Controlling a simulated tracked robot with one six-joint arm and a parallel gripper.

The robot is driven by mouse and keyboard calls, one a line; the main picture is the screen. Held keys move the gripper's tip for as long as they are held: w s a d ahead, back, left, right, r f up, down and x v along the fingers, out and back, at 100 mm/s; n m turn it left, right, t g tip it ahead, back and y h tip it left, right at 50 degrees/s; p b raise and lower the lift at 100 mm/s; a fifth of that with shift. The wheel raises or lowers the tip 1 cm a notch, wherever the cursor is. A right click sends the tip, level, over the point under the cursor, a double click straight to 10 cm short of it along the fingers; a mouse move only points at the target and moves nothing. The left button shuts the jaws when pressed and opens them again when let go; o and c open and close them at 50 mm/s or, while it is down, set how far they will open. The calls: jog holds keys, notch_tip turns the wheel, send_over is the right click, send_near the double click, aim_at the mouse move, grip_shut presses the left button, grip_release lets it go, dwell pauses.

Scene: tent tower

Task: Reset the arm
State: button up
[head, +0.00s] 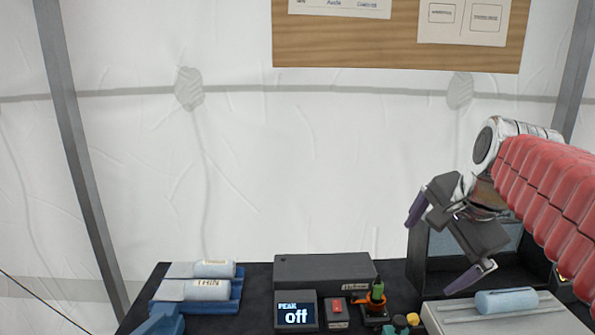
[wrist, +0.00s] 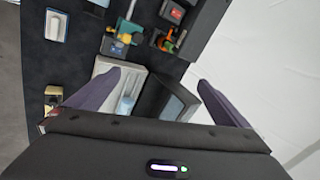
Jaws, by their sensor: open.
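My gripper (head: 447,240) is at the right of the head view, on the end of my red-sleeved arm. Its two dark purple fingers are spread wide, with nothing between them. It hangs in the air above the right part of the dark table (head: 255,315). In the wrist view my gripper (wrist: 165,95) shows its fingers apart at left and right, with a grey tray (wrist: 104,68) and a light blue cylinder beyond them. It touches nothing that I can see.
A blue rack (head: 235,290) with labelled rolls stands at the left. A display (head: 296,311) reads "PEAK off". A grey box (head: 325,268), a small device with a red button (head: 334,312) and a green-and-orange item (head: 377,295) sit mid-table. A light blue cylinder (head: 507,301) lies at the right.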

jog(key=s+a+f+n, duration=0.4)
jog(key=s+f+n, duration=0.3)
jog(key=s, duration=0.1)
jog(key=s+a+f+n, duration=0.4)
jog(key=s+f+n, duration=0.3)
jog(key=s+f, duration=0.1)
jog(key=shift+a, duration=0.4)
